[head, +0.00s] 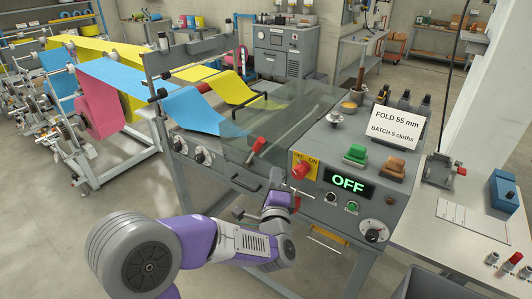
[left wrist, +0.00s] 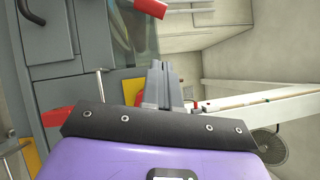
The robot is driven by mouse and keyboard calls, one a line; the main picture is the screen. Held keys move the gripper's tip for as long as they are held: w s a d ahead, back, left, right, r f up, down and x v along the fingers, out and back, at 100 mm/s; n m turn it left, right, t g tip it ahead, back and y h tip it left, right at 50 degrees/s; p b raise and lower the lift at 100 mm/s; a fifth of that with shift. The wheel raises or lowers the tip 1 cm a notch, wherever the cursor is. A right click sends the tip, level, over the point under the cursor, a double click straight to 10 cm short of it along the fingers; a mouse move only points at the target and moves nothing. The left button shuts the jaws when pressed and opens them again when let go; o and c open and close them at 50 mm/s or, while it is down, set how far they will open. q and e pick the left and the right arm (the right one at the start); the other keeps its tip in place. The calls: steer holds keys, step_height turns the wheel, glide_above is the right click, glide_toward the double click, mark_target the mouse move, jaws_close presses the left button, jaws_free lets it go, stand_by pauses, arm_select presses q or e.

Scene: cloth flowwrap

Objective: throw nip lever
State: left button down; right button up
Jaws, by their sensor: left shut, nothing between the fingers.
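A lever with a red grip (head: 258,145), which looks like the nip lever, stands at the front of the clear guard on the grey machine. A red grip, probably the same one, shows at the top of the left wrist view (left wrist: 152,8), beyond the fingertips. My left gripper (head: 278,178) is in front of the machine's front edge, below and right of the red grip and apart from it. In the left wrist view its fingers (left wrist: 162,75) are together and empty. My right gripper is not in view.
A red knob (head: 301,170) on a yellow plate sits close right of my left gripper. The display (head: 348,184) reads OFF. A sign (head: 396,127) reads FOLD 55 mm, BATCH 5 cloths. Blue cloth (head: 206,112) and yellow cloth (head: 228,86) feed in from rolls at left.

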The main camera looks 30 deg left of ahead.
mark_target(254, 152)
arm_select(q)
steer(key=shift+w+a+r+b, duration=0.25)
steer(key=shift+w+a+r, duration=0.1)
steer(key=shift+w+a, duration=0.8)
steer(key=shift+w+a+r+b, duration=0.3)
steer(key=shift+w+a+r, duration=0.05)
steer(key=shift+w+a, duration=0.75)
steer(key=shift+w+a+r+b, duration=0.25)
steer(key=shift+w+a+r, duration=0.1)
steer(key=shift+w+a, duration=0.75)
